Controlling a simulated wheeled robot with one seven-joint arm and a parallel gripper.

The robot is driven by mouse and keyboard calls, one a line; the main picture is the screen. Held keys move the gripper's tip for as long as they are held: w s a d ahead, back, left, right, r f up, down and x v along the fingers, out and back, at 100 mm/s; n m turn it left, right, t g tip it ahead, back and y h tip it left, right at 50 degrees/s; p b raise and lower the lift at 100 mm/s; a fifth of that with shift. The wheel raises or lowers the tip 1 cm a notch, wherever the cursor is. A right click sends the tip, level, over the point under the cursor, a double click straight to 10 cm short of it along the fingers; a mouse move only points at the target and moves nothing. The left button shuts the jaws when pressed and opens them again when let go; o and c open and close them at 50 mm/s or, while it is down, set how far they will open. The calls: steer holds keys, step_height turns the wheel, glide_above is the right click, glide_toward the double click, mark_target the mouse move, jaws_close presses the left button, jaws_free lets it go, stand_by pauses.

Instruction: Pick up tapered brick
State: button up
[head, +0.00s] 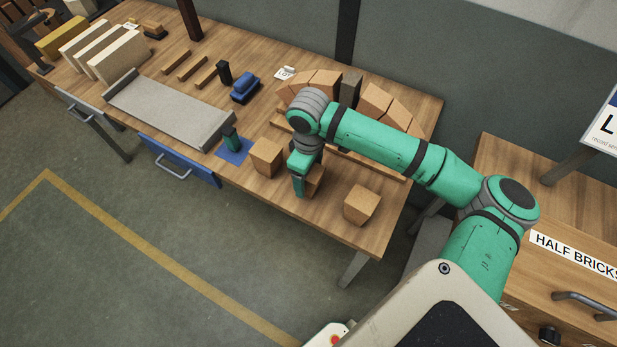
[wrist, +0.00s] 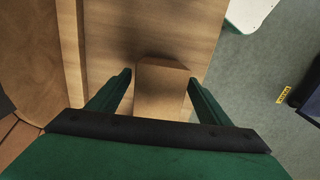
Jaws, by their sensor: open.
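Three tan tapered bricks stand along the front of the wooden table in the head view: a left one (head: 266,157), a right one (head: 362,205), and a middle one (head: 315,180) partly hidden behind my gripper (head: 299,180). In the wrist view one tapered brick (wrist: 161,88) lies between the two green fingers of my gripper (wrist: 160,85). The fingers are open, one on each side of it. A gap shows beside the fingers, and I cannot tell whether either one touches the brick. The lower part of the brick is hidden by the gripper body.
An arch of bricks (head: 376,100) stands behind my arm. A blue mat (head: 233,151) with a dark green object lies to the left. A grey tray (head: 165,108) and a blue item (head: 245,87) are farther left. The table's front edge is close to the bricks.

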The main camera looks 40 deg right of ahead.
steer(key=c, duration=1.4)
steer(key=shift+o, duration=0.2)
steer(key=shift+w, duration=0.1)
steer(key=shift+r, duration=0.15)
